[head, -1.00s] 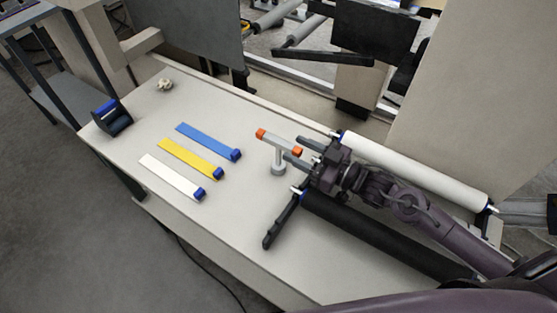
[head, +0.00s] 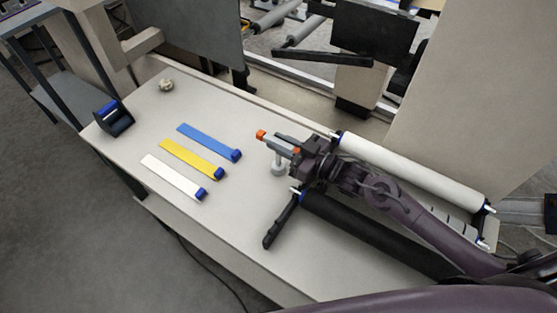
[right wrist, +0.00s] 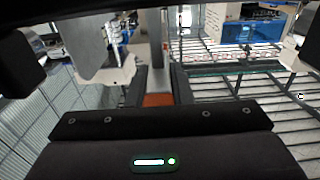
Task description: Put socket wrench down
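The socket wrench (head: 277,168) is a grey T-shaped tool with orange ends on its crossbar. It is upright above the table, its foot on or very close to the surface. My right gripper (head: 281,143) lies along the crossbar, fingers on both sides. In the right wrist view, an orange end (right wrist: 158,100) fills the narrow gap between the fingers of my right gripper (right wrist: 160,80), which looks shut on it. The lower shaft is partly hidden behind the gripper in the head view. My left gripper is not in view.
Blue (head: 208,142), yellow (head: 190,159) and white (head: 172,176) strips lie left of the wrench on the table (head: 225,215). A black roller (head: 380,235) and a white roller (head: 415,172) lie at right. A dark dispenser (head: 113,118) and a small knob (head: 166,85) stand at far left.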

